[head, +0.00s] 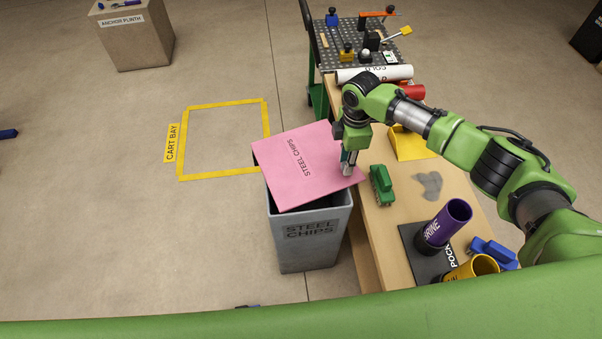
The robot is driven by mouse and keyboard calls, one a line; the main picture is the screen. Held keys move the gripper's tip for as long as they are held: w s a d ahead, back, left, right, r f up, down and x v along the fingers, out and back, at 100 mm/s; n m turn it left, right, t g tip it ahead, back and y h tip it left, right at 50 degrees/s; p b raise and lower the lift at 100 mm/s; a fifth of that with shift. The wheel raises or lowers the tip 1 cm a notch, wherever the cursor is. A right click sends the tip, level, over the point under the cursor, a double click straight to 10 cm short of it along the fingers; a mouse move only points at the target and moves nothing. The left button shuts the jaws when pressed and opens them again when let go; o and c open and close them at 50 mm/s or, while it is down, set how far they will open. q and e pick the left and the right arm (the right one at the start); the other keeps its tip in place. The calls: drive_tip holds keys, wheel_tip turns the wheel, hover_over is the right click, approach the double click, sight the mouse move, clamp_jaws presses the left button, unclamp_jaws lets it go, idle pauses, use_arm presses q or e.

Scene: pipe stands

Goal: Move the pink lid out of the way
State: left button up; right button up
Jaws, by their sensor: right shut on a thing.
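The pink lid (298,164) is a flat square panel marked STEEL CHIPS. It lies tilted and turned askew over the grey bin (309,240), which is also marked STEEL CHIPS. A dark strip of the bin's opening shows below the lid's front edge. My right gripper (347,168) is shut on the lid at its right edge, beside the workbench. Its fingertips are small in the view and partly hidden by the wrist. My left gripper is not in view.
The wooden workbench (398,213) right of the bin holds a green block-like object (381,185), a purple cylinder (446,222) and a yellow cylinder (473,269). A perforated cart (352,47) stands behind. The yellow-taped cart bay (222,103) on the floor is empty.

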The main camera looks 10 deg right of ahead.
drive_tip(key=shift+w+d+b, duration=0.3)
drive_tip(key=shift+w+b, duration=0.05)
drive_tip(key=shift+w, duration=0.2)
drive_tip(key=shift+w+d+b, duration=0.25)
drive_tip(key=shift+w+b, duration=0.05)
drive_tip(key=shift+w, duration=0.2)
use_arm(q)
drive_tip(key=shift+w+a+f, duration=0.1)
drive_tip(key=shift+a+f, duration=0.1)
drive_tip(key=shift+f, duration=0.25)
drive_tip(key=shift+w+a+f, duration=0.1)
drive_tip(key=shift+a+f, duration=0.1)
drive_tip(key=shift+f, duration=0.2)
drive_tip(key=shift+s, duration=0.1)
use_arm(e)
drive_tip(key=shift+d, duration=0.1)
